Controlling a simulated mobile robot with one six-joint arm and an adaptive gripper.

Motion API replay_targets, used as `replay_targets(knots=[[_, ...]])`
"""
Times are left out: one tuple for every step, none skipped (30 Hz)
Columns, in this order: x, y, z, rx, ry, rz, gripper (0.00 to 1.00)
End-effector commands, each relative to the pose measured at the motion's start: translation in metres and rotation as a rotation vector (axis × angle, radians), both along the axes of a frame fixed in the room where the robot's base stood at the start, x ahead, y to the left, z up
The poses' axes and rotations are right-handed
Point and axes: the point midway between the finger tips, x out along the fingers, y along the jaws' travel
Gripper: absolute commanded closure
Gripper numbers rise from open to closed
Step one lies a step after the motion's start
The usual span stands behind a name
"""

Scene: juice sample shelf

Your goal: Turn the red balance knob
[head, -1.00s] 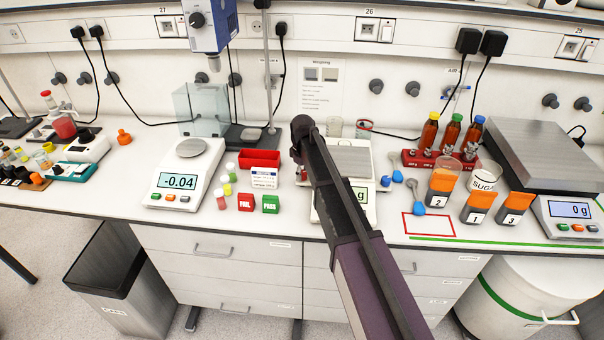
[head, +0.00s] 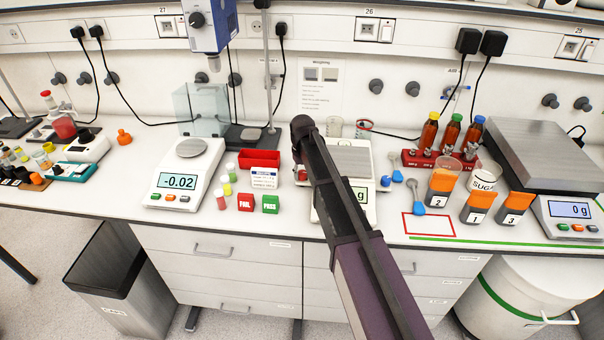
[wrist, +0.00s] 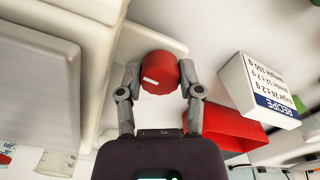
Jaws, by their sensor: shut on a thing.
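The red knob (wrist: 160,70) is in the wrist view, a round red cap with a white mark on its face, on the side of a pale balance (wrist: 85,35). My gripper (wrist: 159,78) has one finger on each side of the knob and is shut on it. In the head view the middle balance (head: 352,160) stands partly behind my arm, which hides part of its display. The knob is mostly hidden there beside my gripper (head: 299,172).
A red bin (head: 259,155) and a white recipe card (wrist: 262,88) stand close to the knob. The left balance (head: 186,172) reads -0.02. Several bottles stand in a red rack (head: 438,160) at right.

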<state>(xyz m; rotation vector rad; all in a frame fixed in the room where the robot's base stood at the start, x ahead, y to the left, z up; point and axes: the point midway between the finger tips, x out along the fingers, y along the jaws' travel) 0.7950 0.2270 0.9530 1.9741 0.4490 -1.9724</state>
Motion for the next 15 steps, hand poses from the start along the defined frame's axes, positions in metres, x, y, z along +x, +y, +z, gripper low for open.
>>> replay_targets(knots=[[-0.0015, -0.0002, -0.0005, 0.0, 0.002, -0.028, 1.0], [-0.0015, -0.0002, -0.0005, 0.0, 0.002, -0.046, 1.0], [-0.0015, -0.0002, -0.0005, 0.0, 0.003, -0.067, 1.0], [-0.0016, -0.0001, -0.0005, 0.0, 0.003, -0.081, 1.0], [-0.0016, -0.0001, -0.0005, 0.0, 0.003, -0.094, 1.0], [-0.0016, -0.0001, -0.0005, 0.0, 0.003, -0.109, 1.0], [-0.0016, -0.0001, -0.0005, 0.0, 0.003, -0.118, 1.0], [-0.0017, 0.0, -0.0005, 0.0, 0.003, -0.127, 1.0], [-0.0017, 0.0, -0.0005, 0.0, 0.003, -0.136, 1.0], [-0.0017, -0.0001, -0.0005, 0.0, 0.003, -0.141, 1.0], [-0.0017, -0.0001, -0.0005, 0.0, 0.003, -0.145, 1.0], [-0.0018, 0.0, -0.0005, -0.001, 0.003, -0.15, 1.0], [-0.0018, 0.0, -0.0005, -0.001, 0.003, -0.153, 1.0], [-0.0018, 0.0, -0.0005, -0.001, 0.003, -0.154, 1.0], [-0.0019, 0.0, -0.0005, -0.001, 0.003, -0.156, 1.0]])
